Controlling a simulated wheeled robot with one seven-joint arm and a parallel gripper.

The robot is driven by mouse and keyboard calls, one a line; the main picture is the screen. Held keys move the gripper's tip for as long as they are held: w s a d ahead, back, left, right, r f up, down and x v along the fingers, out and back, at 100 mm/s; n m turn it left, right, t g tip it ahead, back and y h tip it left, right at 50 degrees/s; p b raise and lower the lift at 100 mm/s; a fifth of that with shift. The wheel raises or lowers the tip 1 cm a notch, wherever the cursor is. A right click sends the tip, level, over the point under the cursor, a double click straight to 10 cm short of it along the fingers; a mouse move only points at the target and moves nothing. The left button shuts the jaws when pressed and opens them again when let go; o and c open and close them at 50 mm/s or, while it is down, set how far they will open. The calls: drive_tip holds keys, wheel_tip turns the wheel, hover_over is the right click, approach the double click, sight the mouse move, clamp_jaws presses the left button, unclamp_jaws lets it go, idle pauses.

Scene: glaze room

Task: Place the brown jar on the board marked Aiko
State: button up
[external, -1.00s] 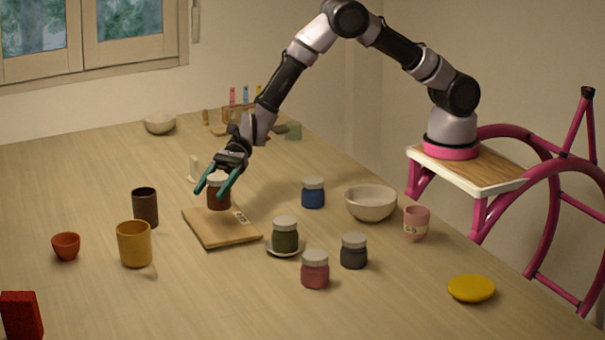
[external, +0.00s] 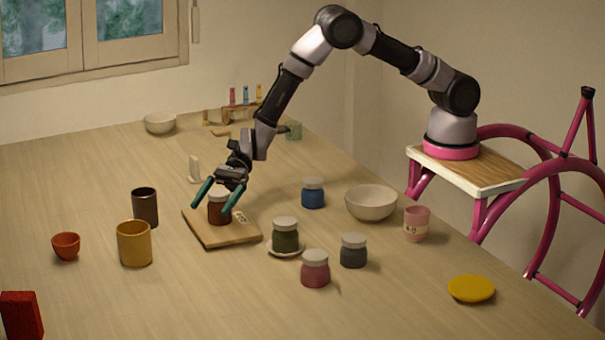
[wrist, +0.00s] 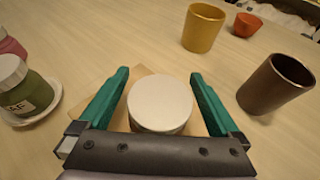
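The brown jar (external: 218,211) with a pale lid stands upright on the square wooden board (external: 212,240). The board has a small label (external: 241,217) at its right edge, too small to read here. My gripper (external: 217,194) is open, with its teal fingers on either side of the jar's upper part. In the wrist view the round lid (wrist: 160,103) lies between the two fingers (wrist: 159,75), with a gap showing on each side. Part of the board (wrist: 142,72) shows behind the lid there.
A green jar (external: 285,238) on a saucer stands just right of the board, with pink (external: 315,272), grey (external: 354,253) and blue (external: 313,196) jars nearby. A yellow cup (external: 134,246) and dark cup (external: 145,209) stand left. The front middle of the table is clear.

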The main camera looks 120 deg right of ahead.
drive_tip(key=shift+r, duration=0.15)
drive_tip(key=v, duration=1.1)
drive_tip(key=s+a+r+n+g, duration=0.3)
drive_tip(key=s+a+r+n, duration=0.3)
drive_tip(key=s+r, duration=0.45)
drive_tip(key=s+a+r+n+g, duration=0.25)
drive_tip(key=s+r+n, duration=0.45)
drive_tip(key=s+r, duration=0.4)
drive_tip(key=s+d+r+n+h, duration=0.1)
drive_tip(key=s+r+n+h, duration=0.1)
drive_tip(key=s, duration=0.5)
drive_tip(key=s+d+r+n+t+h, duration=0.1)
drive_tip(key=s+d+r+n+h, duration=0.1)
drive_tip(key=s+n, duration=0.3)
drive_tip(key=s+d+r+n+t+h, duration=0.1)
drive_tip(key=s+n, duration=0.3)
drive_tip(key=s, duration=0.7)
drive_tip(key=shift+d+r+h, duration=0.55)
drive_tip(key=shift+h, duration=0.25)
